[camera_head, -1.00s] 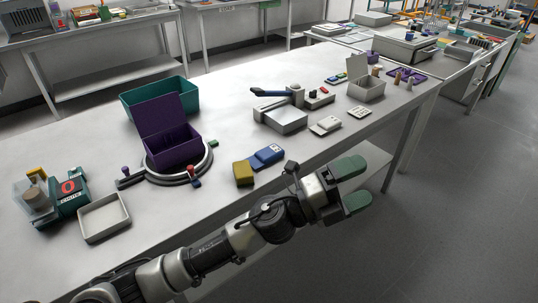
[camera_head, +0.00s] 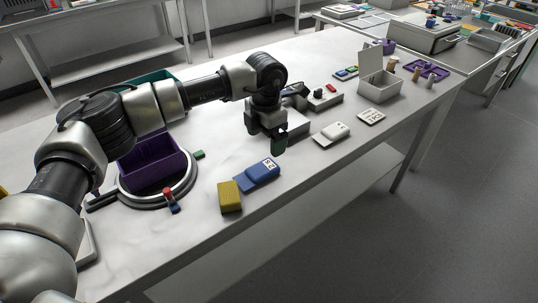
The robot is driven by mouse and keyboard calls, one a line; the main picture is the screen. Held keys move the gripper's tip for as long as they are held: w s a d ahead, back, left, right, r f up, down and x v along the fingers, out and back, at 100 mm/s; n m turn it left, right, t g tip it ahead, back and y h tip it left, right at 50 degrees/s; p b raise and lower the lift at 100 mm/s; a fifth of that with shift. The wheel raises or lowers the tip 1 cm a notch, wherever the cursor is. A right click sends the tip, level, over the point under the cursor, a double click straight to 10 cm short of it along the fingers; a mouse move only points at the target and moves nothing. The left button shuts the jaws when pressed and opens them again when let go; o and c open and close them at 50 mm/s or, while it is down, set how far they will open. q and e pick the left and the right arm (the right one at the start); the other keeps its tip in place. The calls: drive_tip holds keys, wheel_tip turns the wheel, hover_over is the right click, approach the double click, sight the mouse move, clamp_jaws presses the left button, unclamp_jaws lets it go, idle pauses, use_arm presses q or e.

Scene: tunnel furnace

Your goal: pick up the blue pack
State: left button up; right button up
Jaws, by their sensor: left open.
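The blue pack (camera_head: 257,176) lies flat near the table's front edge, with a small white label on its far right end. A yellow block (camera_head: 230,197) sits close beside its left end. My left gripper (camera_head: 276,142) hangs pointing down, behind and slightly right of the blue pack, apart from it. It is open, with a green fingertip showing, and nothing shows between its fingers. My right gripper is not in view.
A purple box (camera_head: 151,173) stands on a round ring base at left. A white device (camera_head: 331,132) lies to the right, near an open grey box (camera_head: 379,87). A grey tray behind my left gripper is partly hidden. The table's front edge is close to the pack.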

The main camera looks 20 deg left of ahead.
sight(262, 168)
use_arm(q)
drive_tip(key=shift+s+f, duration=0.1)
drive_tip(key=shift+f, duration=0.35)
drive_tip(key=s+f, duration=0.1)
drive_tip(key=f, duration=0.1)
drive_tip(key=shift+s+f+p, duration=0.35)
drive_tip(key=shift+w+a+f, duration=0.1)
drive_tip(key=shift+f, duration=0.25)
drive_tip(key=f, duration=0.1)
drive_tip(key=f+p, duration=0.1)
drive_tip(key=f, duration=0.2)
drive_tip(key=shift+w+a+f, duration=0.15)
drive_tip(key=shift+a+f, duration=0.05)
drive_tip(key=shift+a, duration=0.2)
drive_tip(key=shift+f, duration=0.45)
drive_tip(key=shift+c, duration=1)
drive_tip(key=c, duration=0.7)
drive_tip(key=shift+c, duration=0.7)
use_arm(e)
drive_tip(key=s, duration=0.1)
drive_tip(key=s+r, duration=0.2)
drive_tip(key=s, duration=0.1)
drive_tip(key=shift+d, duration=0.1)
use_arm(q)
drive_tip(key=shift+w, duration=0.1)
